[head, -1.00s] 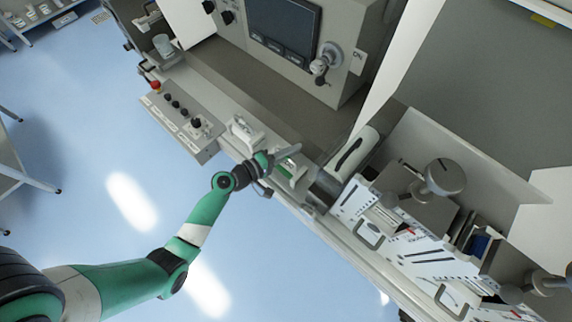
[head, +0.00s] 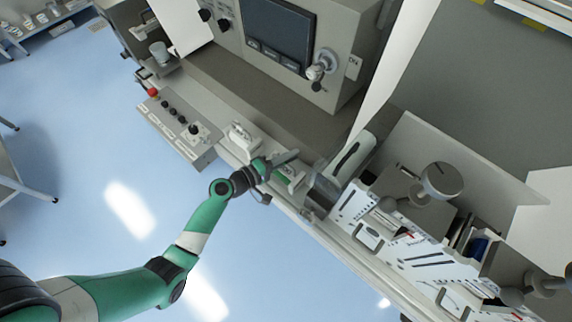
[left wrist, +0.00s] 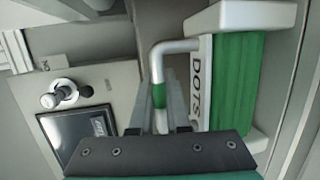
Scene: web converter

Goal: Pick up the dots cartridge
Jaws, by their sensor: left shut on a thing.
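The dots cartridge (left wrist: 232,80) is a white and green block with "DOTS" lettered on its side and a silver bar handle (left wrist: 158,68) with a green band. In the head view the cartridge (head: 291,178) is small and sits at the machine's front ledge, partly covered by my gripper. My left gripper (left wrist: 160,112) is shut on the handle, with one finger on each side of it near the green band. In the head view my left gripper (head: 276,162) is at the cartridge. I cannot tell whether the cartridge touches the ledge. My right gripper is not in view.
A similar white handled unit (head: 240,137) stands just left of the cartridge. A button panel (head: 180,122) is further left. A screen housing (head: 280,30) rises behind. Slotted white modules with knobs (head: 420,255) are to the right. Open floor (head: 120,170) lies in front.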

